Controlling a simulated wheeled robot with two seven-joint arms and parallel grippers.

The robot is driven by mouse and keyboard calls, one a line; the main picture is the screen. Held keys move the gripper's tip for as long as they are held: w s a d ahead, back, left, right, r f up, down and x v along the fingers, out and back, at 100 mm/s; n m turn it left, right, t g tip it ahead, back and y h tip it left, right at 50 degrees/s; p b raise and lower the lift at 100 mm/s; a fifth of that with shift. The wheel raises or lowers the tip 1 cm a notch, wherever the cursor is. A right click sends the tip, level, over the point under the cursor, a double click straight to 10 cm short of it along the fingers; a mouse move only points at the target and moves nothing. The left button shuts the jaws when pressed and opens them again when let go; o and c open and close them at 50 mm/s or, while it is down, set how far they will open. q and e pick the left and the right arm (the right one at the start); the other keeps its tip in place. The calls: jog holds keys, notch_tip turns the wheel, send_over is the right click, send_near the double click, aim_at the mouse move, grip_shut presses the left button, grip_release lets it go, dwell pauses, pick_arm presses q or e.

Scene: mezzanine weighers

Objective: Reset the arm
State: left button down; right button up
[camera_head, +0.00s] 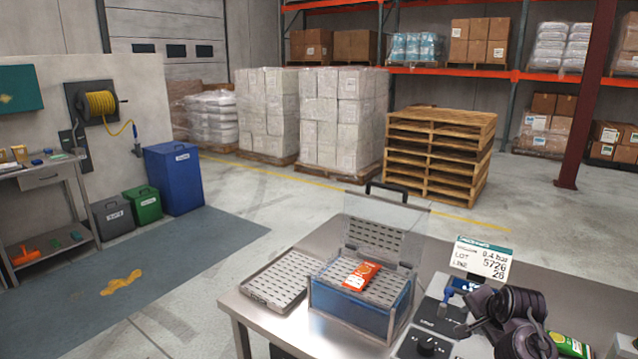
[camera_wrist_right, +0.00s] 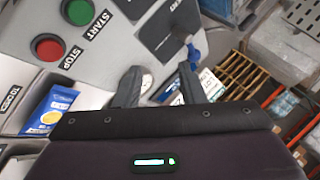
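My right gripper (camera_head: 468,315) is at the right of the steel table, above the control panel (camera_head: 437,316). In the right wrist view its two dark fingers (camera_wrist_right: 157,87) are apart, with nothing held between them. The panel lies beneath, with a red STOP button (camera_wrist_right: 47,47) and a green START button (camera_wrist_right: 78,12). A blue lever (camera_wrist_right: 193,52) is beyond the fingertips; it also shows in the head view (camera_head: 449,293). My left gripper is in neither view.
A blue chamber (camera_head: 350,310) with a raised clear lid (camera_head: 385,212) holds an orange packet (camera_head: 361,276) on its perforated plate. A perforated tray (camera_head: 281,280) lies to its left. A sign (camera_head: 482,260) stands behind the panel. A green packet (camera_head: 569,346) is at lower right.

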jog(key=s+a+f+n, duration=0.1)
jog(key=s, duration=0.2)
jog(key=s+f+n+g, duration=0.1)
jog(key=s+f, duration=0.1)
jog(key=s, duration=0.1)
jog(key=s+a+f+n, duration=0.1)
jog(key=s+f+n, duration=0.1)
jog(key=shift+s+a+f+h, duration=0.1)
jog(key=shift+s+a+h, duration=0.2)
jog(key=shift+s, duration=0.1)
jog(key=s+a+f+n+g, duration=0.1)
jog(key=s+a+n, duration=0.3)
jog(key=s, duration=0.4)
jog(key=s+a+f+n+g+y, duration=0.1)
jog(key=s+a+n, duration=0.25)
jog(key=s, duration=0.55)
jog(key=s+a+f+n+g, duration=0.1)
jog(key=s+a+n+g, duration=0.1)
jog(key=s+a+n, duration=0.45)
notch_tip(320, 180, down, 31)
jog(key=s+d+m+g+b, duration=0.1)
jog(key=s+d+m, duration=0.1)
jog(key=s+m, duration=0.1)
jog(key=s+d+f+g+b, duration=0.1)
jog(key=s+d+f, duration=0.2)
jog(key=s+f, duration=1.6)
jog(key=shift+s+f, duration=0.2)
jog(key=shift+s, duration=0.1)
